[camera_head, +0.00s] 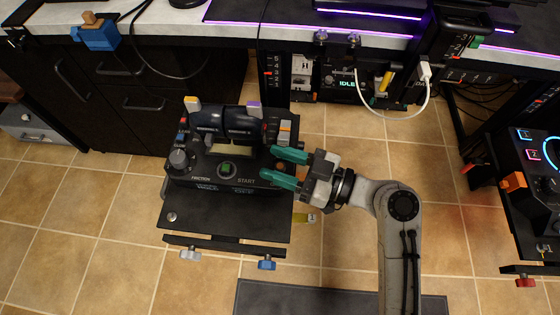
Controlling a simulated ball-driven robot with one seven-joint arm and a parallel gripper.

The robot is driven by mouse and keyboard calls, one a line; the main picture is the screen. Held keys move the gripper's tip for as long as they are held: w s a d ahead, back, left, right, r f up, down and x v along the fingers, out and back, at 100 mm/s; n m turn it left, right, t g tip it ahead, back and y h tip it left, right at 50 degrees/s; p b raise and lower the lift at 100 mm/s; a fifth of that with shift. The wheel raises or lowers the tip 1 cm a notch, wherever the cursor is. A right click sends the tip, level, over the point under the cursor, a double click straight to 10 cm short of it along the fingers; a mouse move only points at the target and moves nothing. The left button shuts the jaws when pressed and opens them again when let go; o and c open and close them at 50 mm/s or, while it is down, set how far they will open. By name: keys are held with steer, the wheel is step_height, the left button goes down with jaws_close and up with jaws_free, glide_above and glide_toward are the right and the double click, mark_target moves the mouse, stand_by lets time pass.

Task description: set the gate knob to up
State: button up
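A black throttle console (228,215) with levers and labels stands on a dark stand below the counter. My gripper (270,163) reaches in from the right over the console's right edge. Its two green fingers are spread apart. A small brownish-orange knob (280,166) shows between the fingers; I cannot tell whether they touch it. It may be the gate knob, but its label is unreadable and its setting is not clear.
Twin dark levers (226,122) with white and purple tabs rise at the console's back. A panel reading IDLE (347,84) is under the counter.

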steer(key=p+v, duration=0.1)
steer(key=v, duration=1)
steer(key=shift+p, duration=0.3)
